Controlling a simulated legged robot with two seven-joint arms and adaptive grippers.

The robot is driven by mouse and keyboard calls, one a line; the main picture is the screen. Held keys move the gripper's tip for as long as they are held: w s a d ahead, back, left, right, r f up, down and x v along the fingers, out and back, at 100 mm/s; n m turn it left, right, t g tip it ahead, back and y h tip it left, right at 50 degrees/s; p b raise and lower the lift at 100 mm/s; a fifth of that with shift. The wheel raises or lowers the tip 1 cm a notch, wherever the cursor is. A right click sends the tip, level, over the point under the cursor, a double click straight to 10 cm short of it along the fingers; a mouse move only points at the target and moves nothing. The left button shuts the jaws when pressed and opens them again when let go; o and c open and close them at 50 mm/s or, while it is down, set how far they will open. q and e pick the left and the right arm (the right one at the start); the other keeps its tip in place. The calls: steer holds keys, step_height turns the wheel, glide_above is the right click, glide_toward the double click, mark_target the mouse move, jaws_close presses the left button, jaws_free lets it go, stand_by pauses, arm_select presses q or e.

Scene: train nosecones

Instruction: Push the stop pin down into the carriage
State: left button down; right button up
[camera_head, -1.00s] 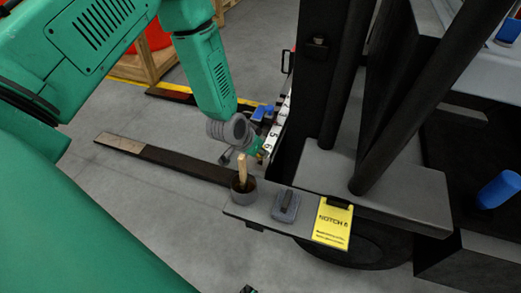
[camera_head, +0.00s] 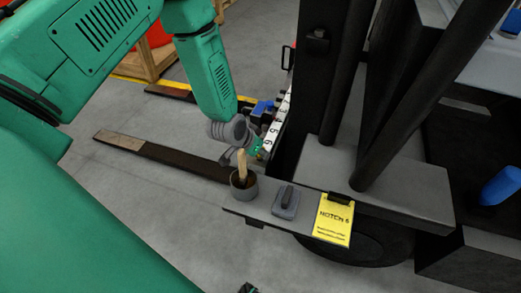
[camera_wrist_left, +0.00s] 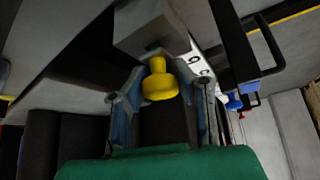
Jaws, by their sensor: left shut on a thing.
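A yellow knob, which I take for the stop pin (camera_wrist_left: 158,87), shows in the left wrist view, its narrow neck against a grey block (camera_wrist_left: 150,32). My left gripper (camera_wrist_left: 162,92) has a finger on each side of the knob and is shut on it. In the head view my left gripper (camera_head: 258,149) is low beside the dark upright carriage and mast (camera_head: 312,90), next to a white numbered strip (camera_head: 272,133). The pin is mostly hidden there by the gripper. How deep the pin sits cannot be told. My right gripper is not clearly in view.
A grey shelf (camera_head: 262,212) holds a dark cup (camera_head: 244,188) with a wooden handle, a small grey block (camera_head: 286,203) and a yellow notch card (camera_head: 333,219). A fork (camera_head: 160,155) extends left over open floor.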

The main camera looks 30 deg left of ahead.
arm_select(q)
steer(key=shift+f, duration=0.5)
steer(key=c, duration=1.3)
jaws_free()
steer(key=shift+r, duration=0.15)
steer(key=v, duration=1.1)
steer(key=shift+s+r, duration=0.25)
